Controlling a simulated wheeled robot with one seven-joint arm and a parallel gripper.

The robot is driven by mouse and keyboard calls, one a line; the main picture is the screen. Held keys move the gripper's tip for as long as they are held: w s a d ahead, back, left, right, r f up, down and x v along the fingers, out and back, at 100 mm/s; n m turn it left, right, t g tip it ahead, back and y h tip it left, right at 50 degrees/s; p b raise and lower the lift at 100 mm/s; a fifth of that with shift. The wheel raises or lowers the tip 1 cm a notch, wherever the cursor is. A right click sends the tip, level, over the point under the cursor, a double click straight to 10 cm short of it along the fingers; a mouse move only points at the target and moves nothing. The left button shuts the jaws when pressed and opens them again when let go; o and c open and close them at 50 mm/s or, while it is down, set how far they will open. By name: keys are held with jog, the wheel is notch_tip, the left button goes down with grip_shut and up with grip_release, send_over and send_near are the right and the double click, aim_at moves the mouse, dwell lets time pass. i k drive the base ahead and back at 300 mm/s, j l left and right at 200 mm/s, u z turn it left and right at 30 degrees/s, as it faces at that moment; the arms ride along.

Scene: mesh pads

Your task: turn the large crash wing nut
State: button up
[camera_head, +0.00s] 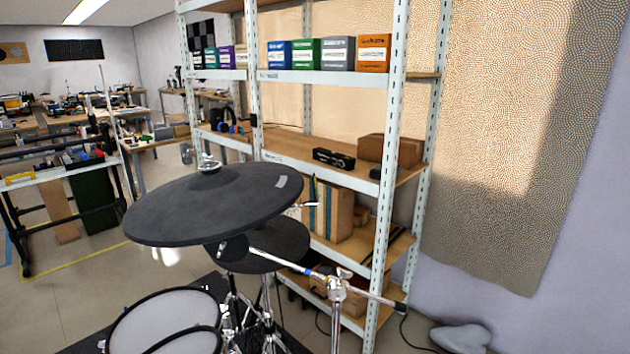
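The large crash cymbal (213,207) is a dark pad tilted on its stand at the centre left. A small silver wing nut (208,163) stands on top of its centre. A second, smaller dark cymbal (268,246) sits lower and behind it, partly hidden. Another silver wing-shaped piece (341,275) is on the chrome stand to the right. My gripper is not in view.
White mesh drum pads (165,318) stand at the bottom left. A chrome boom arm (290,262) reaches to the right. A metal shelf (325,150) with boxes stands close behind. Workbenches fill the far left, with open floor (70,300) before them.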

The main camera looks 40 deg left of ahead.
aim_at(210, 167)
jog(key=i+u, duration=0.15)
jog(key=i, duration=0.45)
jog(key=i+l+u, duration=0.1)
jog(key=i, duration=0.45)
jog(key=i+l+u, duration=0.15)
jog(key=i, duration=0.4)
jog(key=i+u, duration=0.35)
jog(key=i+l+u, duration=0.3)
jog(key=i+u, duration=0.1)
jog(key=u, duration=0.85)
jog(key=i+u, duration=0.1)
jog(key=u, duration=0.35)
jog(key=i+l+u, duration=0.1)
jog(key=u, duration=0.4)
jog(key=l+u, duration=0.1)
jog(key=u, duration=0.35)
jog(key=l+u, duration=0.1)
jog(key=u, duration=0.4)
jog(key=l+u, duration=0.15)
jog(key=u, duration=0.3)
jog(key=i+u, duration=0.25)
jog(key=i+l+u, duration=0.1)
jog(key=u, duration=0.2)
